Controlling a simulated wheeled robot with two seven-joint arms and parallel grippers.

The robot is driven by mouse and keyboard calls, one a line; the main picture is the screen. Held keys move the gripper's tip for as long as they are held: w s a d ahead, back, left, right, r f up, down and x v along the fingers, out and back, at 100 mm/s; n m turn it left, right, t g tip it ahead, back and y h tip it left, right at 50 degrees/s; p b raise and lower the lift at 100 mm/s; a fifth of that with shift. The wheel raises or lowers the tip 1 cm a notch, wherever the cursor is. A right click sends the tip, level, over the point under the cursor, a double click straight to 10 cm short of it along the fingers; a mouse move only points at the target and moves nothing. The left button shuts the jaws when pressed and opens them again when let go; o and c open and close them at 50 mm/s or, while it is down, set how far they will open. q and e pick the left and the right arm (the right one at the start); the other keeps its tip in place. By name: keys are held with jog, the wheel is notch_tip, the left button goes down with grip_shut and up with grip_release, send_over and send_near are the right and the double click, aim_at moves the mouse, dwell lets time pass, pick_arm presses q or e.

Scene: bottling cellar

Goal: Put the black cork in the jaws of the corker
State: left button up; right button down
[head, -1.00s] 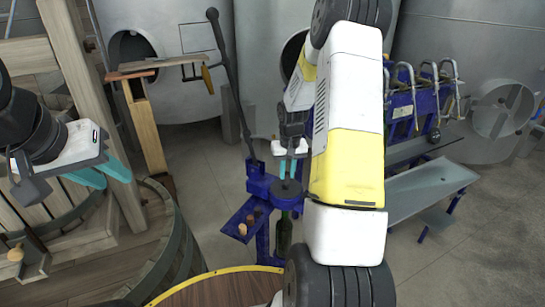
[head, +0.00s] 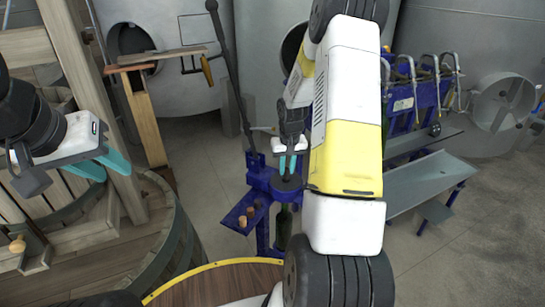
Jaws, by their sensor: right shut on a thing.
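The blue corker (head: 260,178) stands at the centre, with its long dark lever (head: 232,75) raised and a round dark disc (head: 287,184) on top. My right gripper (head: 287,166) points down just above this disc, its teal fingers close together. It is shut on a small dark thing, taken as the black cork, which hardly shows between the fingers. I cannot tell whether it touches the corker's jaws. My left gripper (head: 104,166) is open and empty at the left, far from the corker.
A blue tray (head: 235,213) on the corker's left holds light corks (head: 243,221). A dark green bottle (head: 283,228) stands under the disc. A wooden barrel (head: 165,245) and a round yellow-rimmed top (head: 215,285) are in front. A blue bottling rack with metal trough (head: 430,181) stands right.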

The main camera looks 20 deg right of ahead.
jog(key=shift+f, duration=1)
jog(key=c, duration=1.2)
grip_release()
jog(key=shift+c, duration=0.2)
notch_tip(320, 180, up, 8)
jog(key=s, duration=0.1)
jog(key=shift+f, duration=0.15)
jog(key=shift+s+a, duration=0.1)
